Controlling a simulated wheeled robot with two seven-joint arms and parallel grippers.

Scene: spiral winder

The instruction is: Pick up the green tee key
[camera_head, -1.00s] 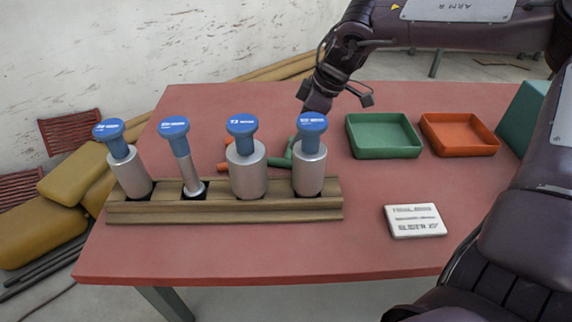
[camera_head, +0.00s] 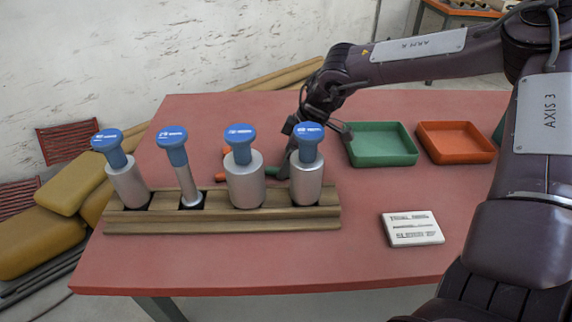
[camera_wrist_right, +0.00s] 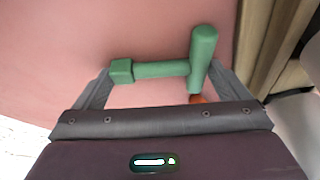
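The green tee key (camera_wrist_right: 160,69) lies on the red table, its crossbar to the right and its block-shaped end to the left in the right wrist view. In the head view only a small green part (camera_head: 272,171) shows behind the wooden rack. My right gripper (camera_wrist_right: 160,80) is open, with one finger beyond each end of the key; I cannot tell whether either finger touches it. In the head view this gripper (camera_head: 288,158) is low behind the rightmost blue-capped cylinder, which partly hides it. My left gripper is not in view.
A wooden rack (camera_head: 225,222) with several blue-capped metal pieces stands in front of the key. An orange piece (camera_head: 221,177) lies left of it. A green tray (camera_head: 381,160) and an orange tray (camera_head: 455,156) stand to the right. A white label plate (camera_head: 412,229) lies front right.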

